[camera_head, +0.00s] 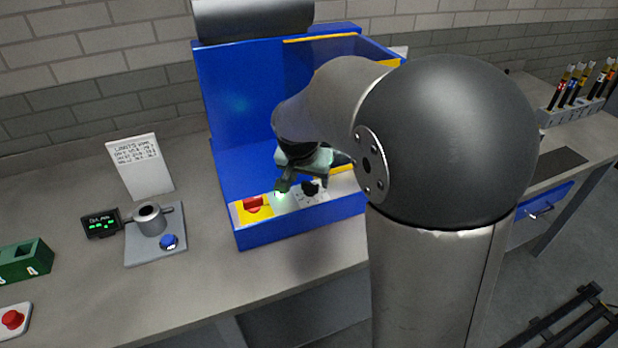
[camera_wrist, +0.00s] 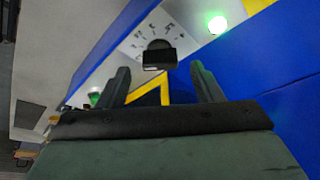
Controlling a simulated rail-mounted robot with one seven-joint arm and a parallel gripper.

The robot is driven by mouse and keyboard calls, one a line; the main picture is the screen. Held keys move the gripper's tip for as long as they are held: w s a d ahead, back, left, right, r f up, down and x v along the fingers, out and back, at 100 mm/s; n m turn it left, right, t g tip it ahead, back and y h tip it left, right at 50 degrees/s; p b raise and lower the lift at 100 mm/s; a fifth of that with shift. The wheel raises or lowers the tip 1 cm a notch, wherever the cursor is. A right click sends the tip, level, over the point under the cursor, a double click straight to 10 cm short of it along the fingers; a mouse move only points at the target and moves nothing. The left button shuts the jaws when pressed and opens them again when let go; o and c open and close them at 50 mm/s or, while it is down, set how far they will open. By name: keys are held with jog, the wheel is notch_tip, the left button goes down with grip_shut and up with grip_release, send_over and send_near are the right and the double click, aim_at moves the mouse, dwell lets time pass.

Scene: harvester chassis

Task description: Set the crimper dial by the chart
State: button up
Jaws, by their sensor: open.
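The crimper is a blue machine (camera_head: 225,95) with a low front panel. Its black dial (camera_head: 311,188) sits on a pale plate on that panel. In the wrist view the dial (camera_wrist: 158,56) lies just beyond and between my fingertips, with marks on the plate around it; I cannot read its setting. My gripper (camera_head: 297,180) is over the panel, and its two fingers (camera_wrist: 160,70) are apart with nothing between them. A white card (camera_head: 140,165) with lines of writing, too small to read surely, leans at the back left. My arm hides part of the crimper.
A red knob on a yellow plate (camera_head: 253,206) and a lit green lamp (camera_head: 281,196) are left of the dial. A metal cup fixture (camera_head: 149,219) with a small display (camera_head: 101,223) stands left. A tool rack (camera_head: 575,112) is far right.

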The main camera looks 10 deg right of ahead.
aim_at(310, 188)
jog(key=shift+x, duration=1.05)
jog(key=c, duration=1)
jog(key=shift+n, duration=0.3)
